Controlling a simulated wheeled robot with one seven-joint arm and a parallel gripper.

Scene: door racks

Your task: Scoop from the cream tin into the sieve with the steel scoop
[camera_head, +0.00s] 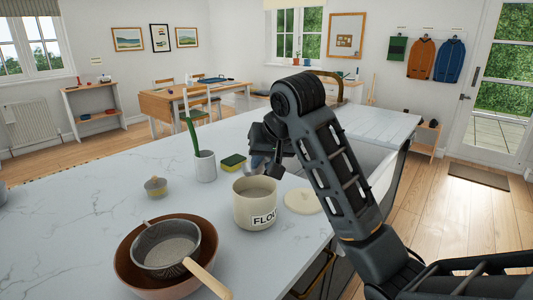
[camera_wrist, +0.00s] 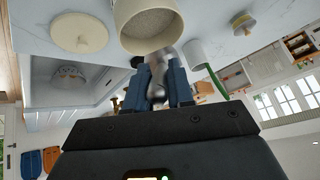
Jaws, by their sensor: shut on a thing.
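The cream tin (camera_head: 255,208), lettered "FLO…", stands open on the worktop, with pale powder inside; it also shows in the wrist view (camera_wrist: 128,35). Its round cream lid (camera_head: 303,201) lies flat to its right. The sieve (camera_head: 168,262), with a wooden handle, rests in a brown bowl (camera_head: 128,266) at front left. My gripper (camera_head: 268,160) is above the worktop just beyond the tin. In the wrist view, my gripper (camera_wrist: 165,75) is shut on the steel scoop (camera_wrist: 157,85), a blurred grey shape between its blue fingers. The scoop's bowl is mostly hidden, so I cannot tell what it holds.
The sink (camera_head: 365,160) lies to the right, partly behind my arm. The worktop's left side is mostly clear.

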